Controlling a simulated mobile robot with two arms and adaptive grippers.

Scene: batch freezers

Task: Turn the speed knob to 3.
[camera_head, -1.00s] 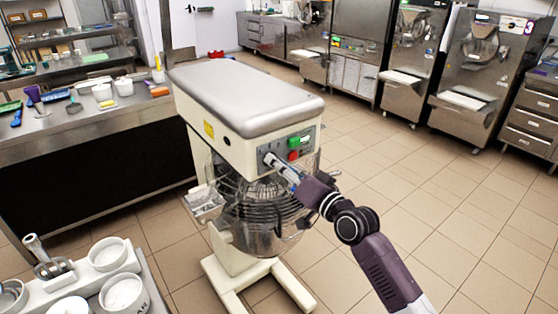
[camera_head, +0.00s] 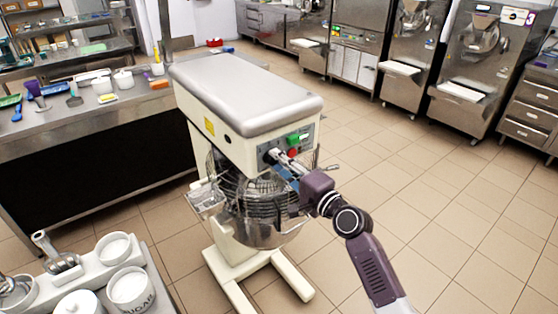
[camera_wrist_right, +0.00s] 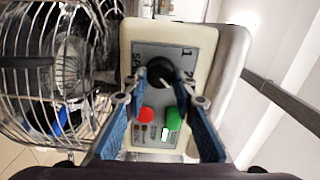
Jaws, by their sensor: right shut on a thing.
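The planetary mixer (camera_head: 245,100) stands in the middle of the head view, with its control panel on the front. The speed knob (camera_wrist_right: 160,73) is black and round, and shows in the wrist view with a "1" printed near it on the grey panel. A light mark on the knob points toward the lower right there; other numbers are partly hidden. My right gripper (camera_head: 277,157) reaches the panel from the front right. In the wrist view its blue-padded fingers (camera_wrist_right: 158,85) are shut on the knob, one on each side. My left gripper is not in view.
A green button (camera_wrist_right: 172,118) and a red button (camera_wrist_right: 146,115) sit close to the knob, between my fingers in the wrist view. The wire bowl guard (camera_head: 255,195) is below the panel. A tray with white bowls (camera_head: 115,247) stands at lower left. Floor to the right is clear.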

